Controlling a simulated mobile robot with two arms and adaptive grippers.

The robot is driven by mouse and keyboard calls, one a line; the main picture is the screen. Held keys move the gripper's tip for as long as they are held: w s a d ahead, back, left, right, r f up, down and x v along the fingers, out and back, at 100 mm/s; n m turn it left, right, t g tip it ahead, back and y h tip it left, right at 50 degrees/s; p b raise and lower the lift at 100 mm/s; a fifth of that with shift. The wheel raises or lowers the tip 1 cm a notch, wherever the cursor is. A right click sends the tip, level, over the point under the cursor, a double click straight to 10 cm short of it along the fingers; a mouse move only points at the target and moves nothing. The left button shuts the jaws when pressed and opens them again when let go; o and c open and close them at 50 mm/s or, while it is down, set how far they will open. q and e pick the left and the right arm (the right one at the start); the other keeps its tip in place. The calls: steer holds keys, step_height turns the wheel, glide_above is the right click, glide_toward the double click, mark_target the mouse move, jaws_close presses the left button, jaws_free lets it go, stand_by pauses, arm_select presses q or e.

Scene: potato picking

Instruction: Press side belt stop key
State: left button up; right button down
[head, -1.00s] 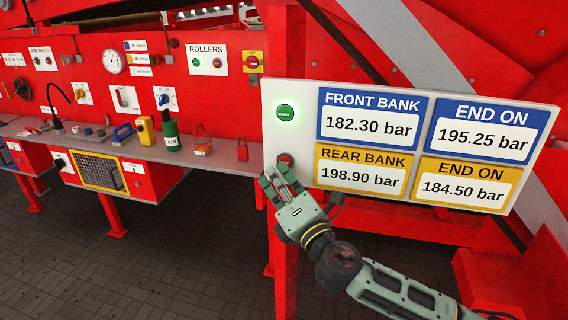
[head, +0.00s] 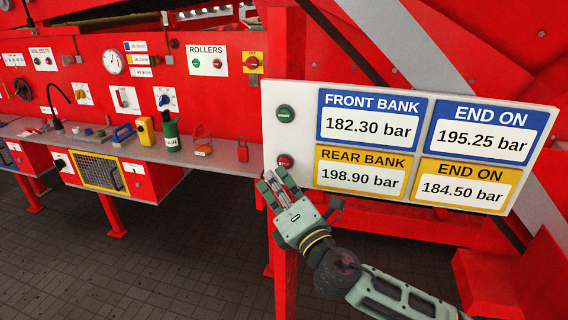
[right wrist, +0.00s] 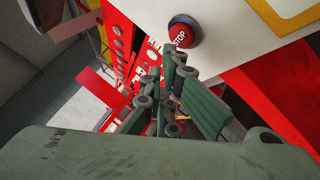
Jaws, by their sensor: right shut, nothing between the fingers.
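A white panel (head: 303,97) carries a green button (head: 285,114), unlit, above a red stop button (head: 285,161). In the right wrist view the red button (right wrist: 184,31) shows the word STOP and stands out from the white panel. My right gripper (head: 271,180) is just below and in front of the red button in the head view, pointing up toward it. Its fingers are shut and hold nothing. In the right wrist view the fingers (right wrist: 168,66) are close below the button, with a small gap in the picture. My left gripper is not in view.
The panel also bears blue and yellow pressure displays (head: 372,119). A grey shelf (head: 222,158) to the left holds a green bottle (head: 171,134), a yellow box (head: 145,130) and a red padlock (head: 242,150). A ROLLERS panel (head: 207,61) is behind. A red post (head: 284,240) stands below the panel.

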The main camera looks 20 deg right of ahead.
steer(key=shift+a, duration=0.1)
steer(key=shift+s+a+p, duration=0.2)
steer(key=shift+s+a, duration=0.5)
steer(key=shift+s, duration=0.35)
steer(key=shift+s+a+p, duration=0.2)
steer(key=shift+s+a, duration=0.45)
steer(key=shift+s, duration=0.35)
steer(key=shift+f, duration=0.1)
